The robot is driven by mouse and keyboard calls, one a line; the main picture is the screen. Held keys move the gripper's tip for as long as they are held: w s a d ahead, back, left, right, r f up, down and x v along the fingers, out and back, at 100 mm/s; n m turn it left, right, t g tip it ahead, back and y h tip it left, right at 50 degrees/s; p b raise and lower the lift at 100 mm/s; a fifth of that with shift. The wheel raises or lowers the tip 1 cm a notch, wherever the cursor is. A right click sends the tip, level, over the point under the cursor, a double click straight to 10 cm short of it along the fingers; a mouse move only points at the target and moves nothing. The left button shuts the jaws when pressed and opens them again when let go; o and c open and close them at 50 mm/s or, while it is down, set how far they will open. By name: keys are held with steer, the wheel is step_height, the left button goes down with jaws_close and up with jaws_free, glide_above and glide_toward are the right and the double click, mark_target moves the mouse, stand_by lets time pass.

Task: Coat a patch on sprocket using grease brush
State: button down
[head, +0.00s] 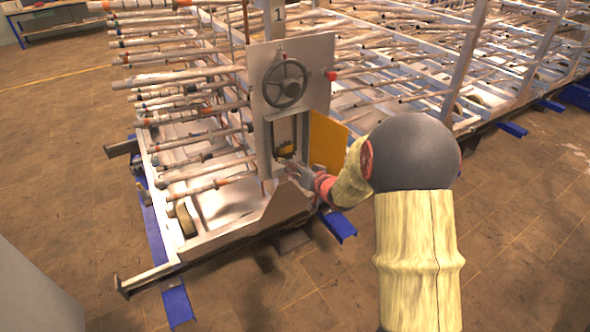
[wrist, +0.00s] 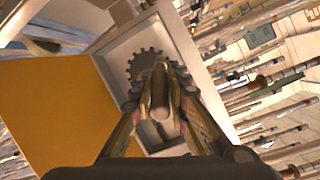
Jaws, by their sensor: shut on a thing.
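The dark toothed sprocket (wrist: 146,62) sits inside an open grey box in the wrist view, partly hidden behind my gripper and what it holds. My gripper (wrist: 161,85) is shut on a brownish rounded piece, which I take to be the grease brush (wrist: 160,100), seen nearly end-on. It overlaps the sprocket's lower right part in the picture; I cannot tell whether they touch. The bristles are hidden. In the head view my gripper (head: 299,172) is at the lower front of the box opening, where the sprocket cannot be made out clearly.
A yellow door (head: 327,142) stands open to the right of the box (head: 270,140); it fills the left of the wrist view (wrist: 50,105). A dark handwheel (head: 285,82) is above the box. Racks of long rods (head: 190,110) surround it.

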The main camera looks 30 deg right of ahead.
steer(key=shift+w, duration=0.55)
steer(key=shift+d+p, duration=1.05)
steer(key=shift+d, duration=0.85)
steer(key=shift+a+r+p, duration=0.25)
steer(key=shift+a+p, duration=0.3)
steer(key=shift+a, duration=0.45)
steer(key=shift+a+r+p, duration=0.2)
steer(key=shift+a+p, duration=0.3)
steer(key=shift+a, duration=0.45)
steer(key=shift+r+p, duration=0.45)
steer(key=shift+r, duration=0.05)
steer(key=d+p, duration=0.2)
steer(key=d, duration=0.5)
steer(key=shift+d+p, duration=0.15)
steer(key=shift+p, duration=0.15)
